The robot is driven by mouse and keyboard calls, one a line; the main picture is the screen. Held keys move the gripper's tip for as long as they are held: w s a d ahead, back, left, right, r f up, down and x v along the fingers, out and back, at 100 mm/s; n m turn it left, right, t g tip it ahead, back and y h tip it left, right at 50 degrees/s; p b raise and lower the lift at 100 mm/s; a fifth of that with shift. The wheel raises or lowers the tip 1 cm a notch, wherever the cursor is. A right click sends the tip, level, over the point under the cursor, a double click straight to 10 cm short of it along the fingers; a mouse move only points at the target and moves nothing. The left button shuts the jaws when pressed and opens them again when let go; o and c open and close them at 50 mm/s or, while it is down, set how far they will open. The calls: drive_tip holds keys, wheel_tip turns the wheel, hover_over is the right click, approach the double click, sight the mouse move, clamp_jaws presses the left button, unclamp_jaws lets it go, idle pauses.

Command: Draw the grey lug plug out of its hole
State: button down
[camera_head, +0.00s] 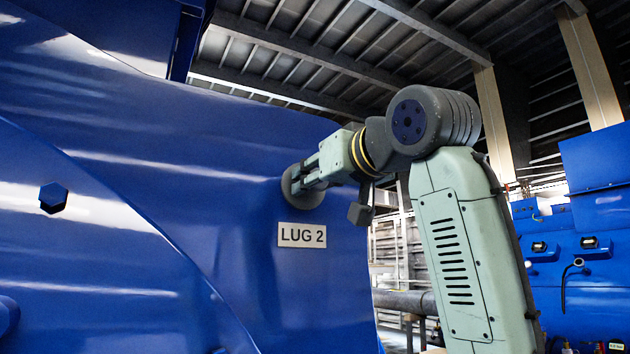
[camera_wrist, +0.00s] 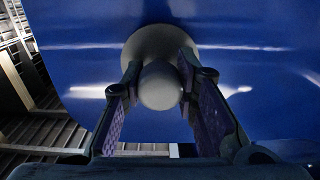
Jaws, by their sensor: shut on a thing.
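The grey lug plug (camera_wrist: 160,86) shows in the wrist view as a round knob in front of a wider round flange, against the blue motor casing. My gripper (camera_wrist: 160,95) has a finger on each side of the knob and is shut on it. In the head view the plug's grey disc (camera_head: 296,187) sits at the blue casing wall, just above the LUG 2 label (camera_head: 302,235). My gripper (camera_head: 312,176) reaches it from the right. The hole is hidden behind the flange. I cannot tell whether the flange touches the casing.
The large blue casing (camera_head: 130,200) fills the left, with a dark blue hexagonal bolt head (camera_head: 53,198) on it. Another blue machine (camera_head: 590,240) stands at the far right. Open space lies right of the casing, beyond my arm.

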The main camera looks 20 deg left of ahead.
drive_tip(key=shift+s+d, duration=0.1)
idle(0.3)
drive_tip(key=b+v, duration=0.1)
drive_tip(key=v, duration=0.8)
drive_tip(key=shift+s+d, duration=0.25)
drive_tip(key=shift+d, duration=0.05)
idle(0.9)
